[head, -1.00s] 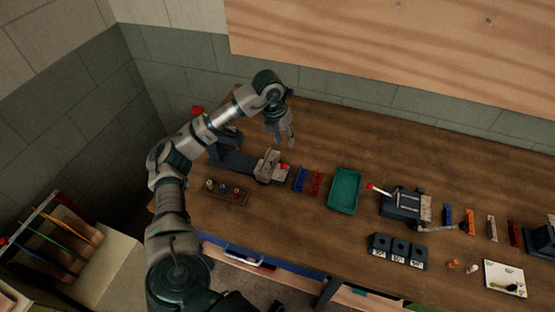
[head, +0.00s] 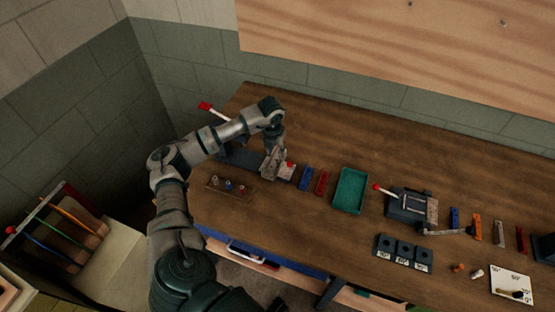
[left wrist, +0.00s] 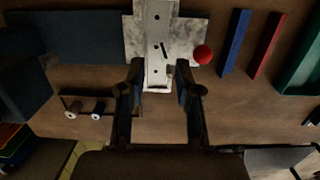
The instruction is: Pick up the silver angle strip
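A silver strip with holes (left wrist: 157,40) lies on a pale plate (left wrist: 192,40) of the dark bench tool, in the upper middle of the left wrist view. The strip also shows in the head view (head: 273,163) under my left gripper (head: 273,150). In the left wrist view the left gripper (left wrist: 160,76) is open, one finger on each side of the strip's near end. I cannot tell whether the fingers touch it. Another pale strip (head: 499,236) stands in a row at the right of the bench. My right gripper is not in view.
A red knob (left wrist: 202,54) sits close beside the strip. Blue (head: 305,179) and red (head: 321,183) strips and a green tray (head: 350,191) are to the right. A wooden rack (head: 229,188) is in front. The lever's red end (head: 206,105) rises behind my arm.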

